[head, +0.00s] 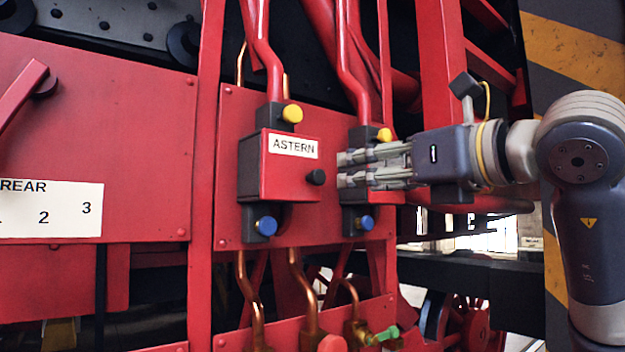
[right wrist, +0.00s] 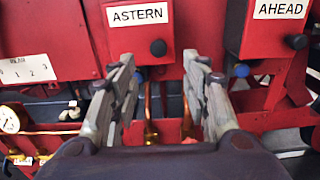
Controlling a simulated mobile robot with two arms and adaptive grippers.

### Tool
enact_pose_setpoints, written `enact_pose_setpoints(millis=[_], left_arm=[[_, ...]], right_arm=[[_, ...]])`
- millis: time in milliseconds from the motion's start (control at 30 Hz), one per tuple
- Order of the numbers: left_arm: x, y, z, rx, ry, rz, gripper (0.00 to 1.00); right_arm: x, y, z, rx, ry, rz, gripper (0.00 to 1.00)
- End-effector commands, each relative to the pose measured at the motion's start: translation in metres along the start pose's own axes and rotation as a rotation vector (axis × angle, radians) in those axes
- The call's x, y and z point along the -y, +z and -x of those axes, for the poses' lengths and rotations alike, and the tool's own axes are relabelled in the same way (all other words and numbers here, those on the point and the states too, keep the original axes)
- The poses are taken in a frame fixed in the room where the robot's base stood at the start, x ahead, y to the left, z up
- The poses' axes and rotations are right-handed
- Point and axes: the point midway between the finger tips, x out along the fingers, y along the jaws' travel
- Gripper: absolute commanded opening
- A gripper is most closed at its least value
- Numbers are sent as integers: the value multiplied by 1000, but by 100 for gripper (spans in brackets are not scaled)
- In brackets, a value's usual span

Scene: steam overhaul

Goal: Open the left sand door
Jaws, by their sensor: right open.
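The left box has a red door (head: 285,180) labelled ASTERN and a black knob (head: 316,177) at its right side. This door looks shut. In the right wrist view the ASTERN door (right wrist: 125,45) and its knob (right wrist: 158,47) are ahead, just beyond the fingertips. My right gripper (head: 342,169) is open and empty, to the right of the knob in the head view, and does not visibly touch it. It also shows in the right wrist view (right wrist: 158,64), its two fingers spread below the knob. My left gripper is not in view.
A second box labelled AHEAD (right wrist: 272,30) is to the right; my right gripper mostly covers it in the head view. Red pipes (head: 347,60) rise above the boxes and copper pipes (head: 302,290) run below. A REAR scale plate (head: 60,208) is at left.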

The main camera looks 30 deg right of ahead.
Motion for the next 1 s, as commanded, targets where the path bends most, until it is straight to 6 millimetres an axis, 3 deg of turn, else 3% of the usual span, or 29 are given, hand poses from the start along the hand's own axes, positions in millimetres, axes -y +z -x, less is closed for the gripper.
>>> enact_pose_setpoints(millis=[200, 333, 467, 600, 700, 933, 967, 1000], left_arm=[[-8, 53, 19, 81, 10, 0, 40], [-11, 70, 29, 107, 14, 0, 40], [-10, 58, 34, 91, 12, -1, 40], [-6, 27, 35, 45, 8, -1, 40], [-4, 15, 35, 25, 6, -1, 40], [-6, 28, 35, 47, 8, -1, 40], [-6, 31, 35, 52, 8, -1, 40], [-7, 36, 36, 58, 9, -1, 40]], right_arm=[[-1, 2, -40, -6, 2, 1, 43], [-1, 2, -65, -6, 2, 0, 43], [-1, 2, -84, -4, 3, 0, 43], [-2, 1, -96, -2, 4, 1, 43], [-2, 0, -100, -1, 3, 1, 43], [-2, -1, -101, -1, 4, 2, 43], [-2, -1, -100, -1, 4, 2, 41], [-2, -1, -100, -1, 4, 2, 32]])
